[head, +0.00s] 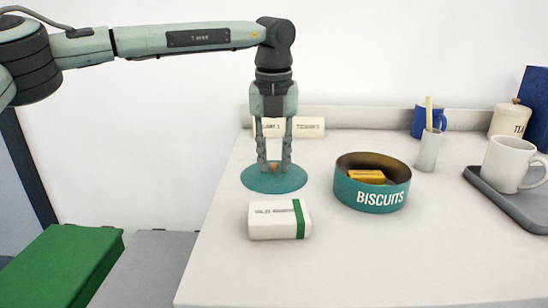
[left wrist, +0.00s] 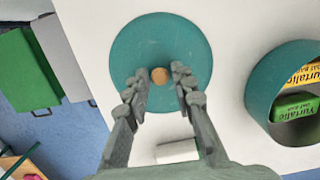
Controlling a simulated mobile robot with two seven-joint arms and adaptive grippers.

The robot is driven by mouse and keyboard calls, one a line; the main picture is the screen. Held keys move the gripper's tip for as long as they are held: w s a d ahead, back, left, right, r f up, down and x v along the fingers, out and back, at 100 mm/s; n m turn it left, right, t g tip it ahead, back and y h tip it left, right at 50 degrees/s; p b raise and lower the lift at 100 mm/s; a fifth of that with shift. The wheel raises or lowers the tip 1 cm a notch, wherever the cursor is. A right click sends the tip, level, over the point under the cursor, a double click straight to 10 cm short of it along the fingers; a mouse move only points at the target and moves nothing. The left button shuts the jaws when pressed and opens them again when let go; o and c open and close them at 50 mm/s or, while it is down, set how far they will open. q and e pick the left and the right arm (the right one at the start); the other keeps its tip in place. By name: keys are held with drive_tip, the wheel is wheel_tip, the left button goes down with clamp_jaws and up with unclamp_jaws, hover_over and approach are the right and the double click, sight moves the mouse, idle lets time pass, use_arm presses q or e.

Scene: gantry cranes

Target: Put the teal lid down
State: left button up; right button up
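The teal lid (head: 260,184) is a round disc with a small brown knob (head: 273,168). It appears to lie flat on the white counter, left of the teal biscuit tin (head: 344,190). In the left wrist view the lid (left wrist: 135,45) is seen from above with its knob (left wrist: 160,76). My left gripper (head: 274,166) points straight down over the lid. Its fingers stand apart on either side of the knob, with gaps seeming to show between them and it. The left wrist view also shows these fingers (left wrist: 161,80) around the knob. My right gripper is not in view.
The open tin holds a yellow packet (head: 366,177) and a green one (left wrist: 295,107). A white-and-green packet (head: 275,220) lies just in front of the lid. Label cards (head: 308,127) stand behind. Mugs, a canister and a grey tray (head: 510,205) are at right. The front counter is clear.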

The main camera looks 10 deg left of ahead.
sight(275, 165)
use_arm(q)
drive_tip(key=shift+o, duration=0.8)
drive_tip(key=shift+r, duration=0.1)
wheel_tip(275, 165, up, 2)
drive_tip(key=shift+s+d+r, duration=0.1)
drive_tip(key=shift+s+r, duration=0.05)
drive_tip(key=shift+r, duration=0.7)
wheel_tip(275, 165, up, 8)
drive_tip(key=s, duration=0.1)
drive_tip(key=shift+r+b, duration=0.15)
drive_tip(key=shift+b, duration=0.2)
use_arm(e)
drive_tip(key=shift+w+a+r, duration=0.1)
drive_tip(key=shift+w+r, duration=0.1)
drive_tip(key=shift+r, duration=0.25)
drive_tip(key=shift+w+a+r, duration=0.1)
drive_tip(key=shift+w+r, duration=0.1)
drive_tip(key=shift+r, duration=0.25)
use_arm(q)
drive_tip(key=shift+s, duration=0.1)
